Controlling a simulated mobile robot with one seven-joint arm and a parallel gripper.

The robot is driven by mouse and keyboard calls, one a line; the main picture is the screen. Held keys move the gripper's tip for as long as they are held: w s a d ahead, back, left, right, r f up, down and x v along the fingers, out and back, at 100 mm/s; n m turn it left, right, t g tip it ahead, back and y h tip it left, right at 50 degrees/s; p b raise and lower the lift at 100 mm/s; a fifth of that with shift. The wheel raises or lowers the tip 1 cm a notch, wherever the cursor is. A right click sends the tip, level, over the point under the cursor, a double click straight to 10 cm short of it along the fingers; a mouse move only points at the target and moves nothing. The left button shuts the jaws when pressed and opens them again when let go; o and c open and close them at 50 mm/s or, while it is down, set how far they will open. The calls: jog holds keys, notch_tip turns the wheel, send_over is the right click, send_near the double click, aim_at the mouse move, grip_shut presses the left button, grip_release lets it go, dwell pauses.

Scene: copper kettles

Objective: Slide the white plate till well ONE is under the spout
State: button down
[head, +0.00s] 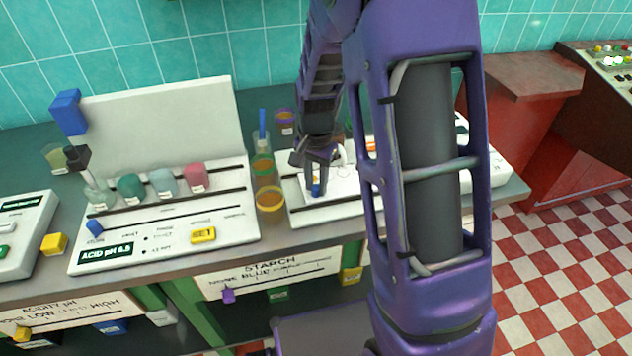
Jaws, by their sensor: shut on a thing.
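My gripper (318,178) points down over the white board right of the row of cups. It is shut on a small blue tab (316,190) at the front left of a white plate (345,185). The plate lies on the white board (320,214), which has a dark slot line along it. My arm hides the right part of the plate and board. The wells and their numbers cannot be made out, and I cannot tell the spout from here.
Cups with amber liquid (270,200) stand close left of the board. Left of them is a white stand (160,240) with several coloured jars and a tall back panel (165,125). A brown-red cabinet (515,105) stands at the right above a checkered floor.

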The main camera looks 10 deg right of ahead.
aim_at(351, 187)
jog(key=d, duration=0.8)
jog(key=shift+d, duration=0.3)
jog(key=c, duration=0.7)
grip_release()
jog(key=shift+d, duration=0.1)
jog(key=shift+o, duration=0.3)
jog(key=shift+r, duration=0.1)
jog(key=shift+r, duration=0.3)
notch_tip(351, 187, up, 17)
jog(key=p, duration=0.1)
jog(key=shift+f, duration=0.15)
